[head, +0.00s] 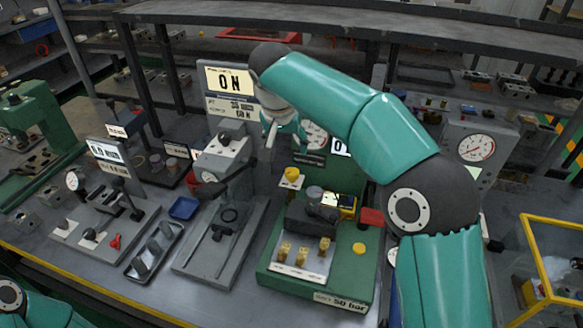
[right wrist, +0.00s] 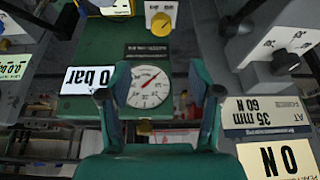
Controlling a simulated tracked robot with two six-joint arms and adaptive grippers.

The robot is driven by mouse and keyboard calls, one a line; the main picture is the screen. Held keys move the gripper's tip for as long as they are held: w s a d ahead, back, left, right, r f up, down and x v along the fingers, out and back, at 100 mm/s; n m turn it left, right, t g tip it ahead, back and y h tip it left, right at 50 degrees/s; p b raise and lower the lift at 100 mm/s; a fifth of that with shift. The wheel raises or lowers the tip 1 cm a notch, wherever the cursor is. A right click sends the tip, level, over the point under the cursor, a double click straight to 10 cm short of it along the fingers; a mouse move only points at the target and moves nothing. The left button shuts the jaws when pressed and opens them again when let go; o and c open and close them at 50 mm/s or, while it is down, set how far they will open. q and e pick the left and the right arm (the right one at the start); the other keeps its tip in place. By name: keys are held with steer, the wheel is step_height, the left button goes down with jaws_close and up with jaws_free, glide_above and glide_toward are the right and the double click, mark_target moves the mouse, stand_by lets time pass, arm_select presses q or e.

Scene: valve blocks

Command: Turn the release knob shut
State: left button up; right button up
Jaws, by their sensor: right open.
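A yellow knob (head: 292,174) on a small white plate stands on the green test station (head: 350,270); it looks like the release knob. In the right wrist view the yellow knob (right wrist: 160,21) is at the top centre, beyond the fingertips. Its exact turn angle is too small to read. My right gripper (head: 284,135) hangs above and slightly left of the knob, apart from it. In the right wrist view the gripper (right wrist: 160,93) is open and empty, with a round pressure gauge (right wrist: 148,88) visible between its fingers. My left gripper is out of view.
A grey press station (head: 226,235) with a lever stands to the left, close to my right gripper. Brass valve blocks (head: 302,256) sit on the green station's front plate. A blue tray (head: 184,208) lies further left. A yellow-framed box (head: 545,255) stands at the right.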

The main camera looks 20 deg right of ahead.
mark_target(292, 172)
steer(key=x, duration=0.7)
steer(key=p+x, duration=0.1)
steer(key=x, duration=0.5)
steer(key=shift+a+f, duration=0.1)
steer(key=shift+f, duration=0.4)
